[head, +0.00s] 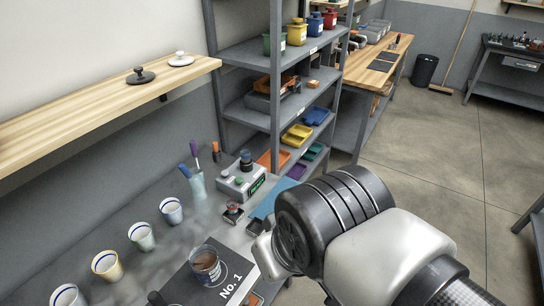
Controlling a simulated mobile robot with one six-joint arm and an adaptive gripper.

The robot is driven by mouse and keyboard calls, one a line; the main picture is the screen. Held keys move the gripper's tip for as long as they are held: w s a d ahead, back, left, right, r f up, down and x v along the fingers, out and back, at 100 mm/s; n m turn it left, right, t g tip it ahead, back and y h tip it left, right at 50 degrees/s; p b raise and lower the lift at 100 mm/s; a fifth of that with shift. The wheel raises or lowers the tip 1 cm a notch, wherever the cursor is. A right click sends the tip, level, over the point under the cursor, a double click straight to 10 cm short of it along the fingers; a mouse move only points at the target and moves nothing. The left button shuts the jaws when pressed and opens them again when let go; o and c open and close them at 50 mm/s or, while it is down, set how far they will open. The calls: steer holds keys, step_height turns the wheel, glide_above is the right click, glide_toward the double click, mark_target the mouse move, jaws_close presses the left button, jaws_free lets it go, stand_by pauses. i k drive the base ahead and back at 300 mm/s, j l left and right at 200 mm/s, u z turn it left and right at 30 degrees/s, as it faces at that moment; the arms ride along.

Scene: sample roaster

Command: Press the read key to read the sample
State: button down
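A grey reader box (230,187) stands on the bench near the shelf foot. It has a lit green display (258,184) on its front face and a small green key (239,181) on top. A dark jar (246,162) sits on its top. Which key is the read key I cannot make out. My gripper (266,256) is in front of the box, nearer to me, low over the bench and apart from the box. My dark wrist hides most of the gripper, so its fingers and any contents cannot be judged.
A cup of brown contents (205,268) stands on a black board (232,272) marked No. 1. Several striped cups (141,237) line the bench at left. A small black block (233,213) and a pen holder (197,187) stand near the box. A wooden shelf (90,112) overhangs at left.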

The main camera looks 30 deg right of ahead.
mark_target(239, 180)
steer(key=i+l+z, duration=0.65)
steer(key=i+l, duration=0.2)
